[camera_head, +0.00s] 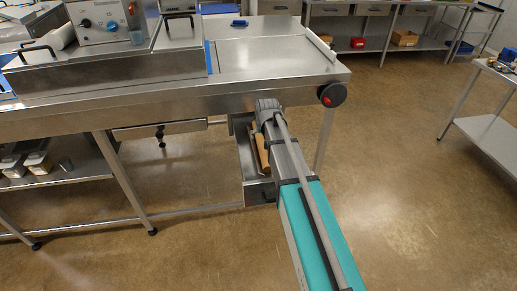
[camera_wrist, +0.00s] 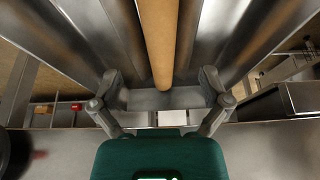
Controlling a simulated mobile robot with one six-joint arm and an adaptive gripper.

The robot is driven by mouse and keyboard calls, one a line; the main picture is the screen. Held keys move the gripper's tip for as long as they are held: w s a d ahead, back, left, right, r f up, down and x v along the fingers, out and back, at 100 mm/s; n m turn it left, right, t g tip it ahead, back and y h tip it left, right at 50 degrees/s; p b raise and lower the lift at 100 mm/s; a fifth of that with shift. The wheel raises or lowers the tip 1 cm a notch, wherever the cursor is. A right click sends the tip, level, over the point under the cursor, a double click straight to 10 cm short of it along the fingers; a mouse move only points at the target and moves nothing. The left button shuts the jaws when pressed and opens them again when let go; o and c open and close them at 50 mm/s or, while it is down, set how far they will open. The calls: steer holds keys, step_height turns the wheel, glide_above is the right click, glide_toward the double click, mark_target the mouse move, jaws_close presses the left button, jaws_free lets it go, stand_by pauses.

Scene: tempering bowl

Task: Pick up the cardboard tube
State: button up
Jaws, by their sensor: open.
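The cardboard tube (camera_wrist: 158,40) is a plain brown cylinder. In the wrist view it runs from the top edge down to the middle, inside a grey metal channel or drawer. My gripper (camera_wrist: 160,80) is open, with one finger on each side of the tube's near end. I see a gap between each finger and the tube, and nothing is held. In the head view a brown strip of the tube (camera_head: 259,148) shows in the open drawer (camera_head: 250,168) under the bench; my arm covers part of it, and my gripper is hidden there.
A shelf with containers (camera_head: 38,163) is at left. A side table (camera_head: 495,130) stands at right, with free floor between.

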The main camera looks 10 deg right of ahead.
mark_target(261, 141)
steer(key=shift+w+f, duration=0.2)
steer(key=shift+f, duration=0.3)
steer(key=shift+b+x, duration=2.45)
steer(key=shift+b, duration=0.1)
steer(key=c, duration=1.2)
steer(key=shift+r, duration=0.15)
steer(key=shift+c, duration=0.2)
steer(key=shift+r+p, duration=0.6)
steer(key=shift+p, duration=0.2)
steer(key=s, duration=0.8)
steer(key=shift+f, duration=0.1)
step_height(261, 141, up, 14)
steer(key=p, duration=1.3)
